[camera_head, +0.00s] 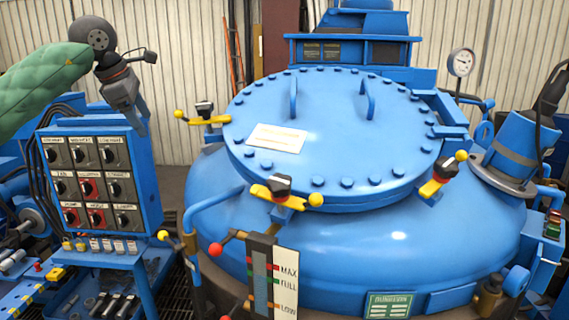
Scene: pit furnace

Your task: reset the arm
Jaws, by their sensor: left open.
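My left arm comes in from the upper left in a green quilted sleeve. Its dark grey wrist is bent downward. My left gripper (139,128) hangs just in front of the upper right part of the blue control panel (140,165), pointing down. It is open and nothing shows in it. The gap between the gripper and the panel cannot be told from this view. My right gripper is not in view.
A big blue furnace with a bolted round lid (330,115) fills the middle and right, with yellow-handled clamps (285,194) around it. A level gauge (262,275) stands in front. A pressure gauge (461,62) is at the back right. Several tools lie in a tray at lower left.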

